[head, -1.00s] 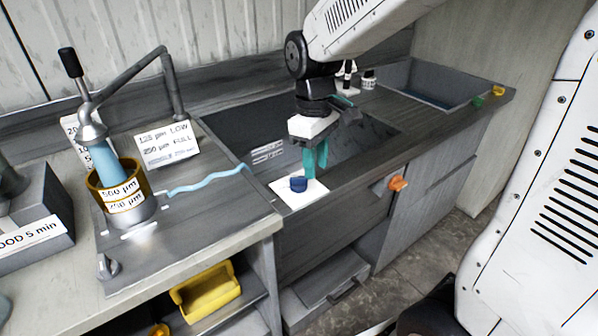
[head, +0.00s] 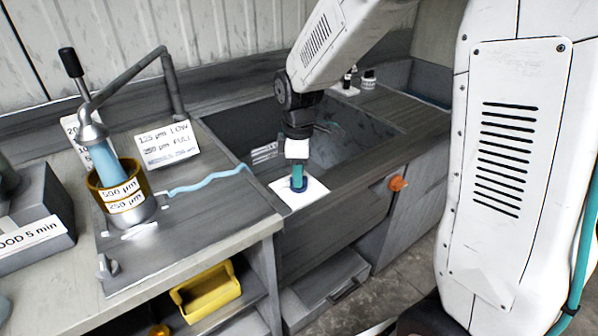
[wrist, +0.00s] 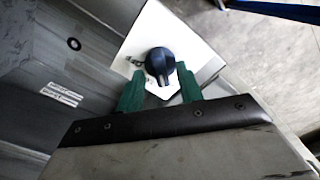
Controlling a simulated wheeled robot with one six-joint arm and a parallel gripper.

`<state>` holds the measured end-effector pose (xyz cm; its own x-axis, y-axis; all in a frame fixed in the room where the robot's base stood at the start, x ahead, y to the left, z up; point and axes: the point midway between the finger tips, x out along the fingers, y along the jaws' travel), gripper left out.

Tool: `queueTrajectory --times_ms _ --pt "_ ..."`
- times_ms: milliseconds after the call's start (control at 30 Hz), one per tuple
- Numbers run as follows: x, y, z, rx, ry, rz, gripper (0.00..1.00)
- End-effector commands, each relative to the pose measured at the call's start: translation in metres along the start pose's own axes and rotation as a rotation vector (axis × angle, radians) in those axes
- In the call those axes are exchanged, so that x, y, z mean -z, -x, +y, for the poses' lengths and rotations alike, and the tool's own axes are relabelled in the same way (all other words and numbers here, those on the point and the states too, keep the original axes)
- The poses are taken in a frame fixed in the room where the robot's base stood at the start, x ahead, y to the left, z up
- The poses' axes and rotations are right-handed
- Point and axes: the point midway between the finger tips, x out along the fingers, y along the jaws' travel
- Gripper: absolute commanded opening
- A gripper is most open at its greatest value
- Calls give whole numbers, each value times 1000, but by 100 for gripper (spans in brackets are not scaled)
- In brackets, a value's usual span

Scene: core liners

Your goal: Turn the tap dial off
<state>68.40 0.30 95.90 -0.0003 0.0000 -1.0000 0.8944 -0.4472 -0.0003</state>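The dark blue tap dial (head: 299,188) sits on a white plate (head: 312,198) at the front edge of the sink. In the wrist view the round dial (wrist: 159,60) shows a ridge and lies just beyond the fingertips, roughly centred between them. My gripper (head: 298,176) points down at the dial with its green fingers. In the wrist view my gripper (wrist: 160,72) is open, one finger on each side. I cannot tell whether the fingers touch the dial. Dark lettering on the plate is partly hidden. A light blue water column (head: 104,160) shows under the tap spout.
The spout stands over a stack of sieves (head: 122,198) on the left counter. A sign card (head: 167,144) stands behind it. An orange knob (head: 398,184) sticks out of the cabinet front. Small bottles (head: 368,79) stand behind the sink (head: 350,135).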

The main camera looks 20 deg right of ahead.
Motion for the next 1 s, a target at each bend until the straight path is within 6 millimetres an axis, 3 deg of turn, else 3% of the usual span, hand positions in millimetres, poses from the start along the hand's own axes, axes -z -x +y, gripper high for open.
queueTrajectory --times_ms 300,333,467,1000 --pt "0 -5 0 0 0 0 36" --pt "0 -5 0 0 0 0 34" --pt "0 -5 0 0 0 0 0" --pt "0 -4 0 -1 -113 0 0"
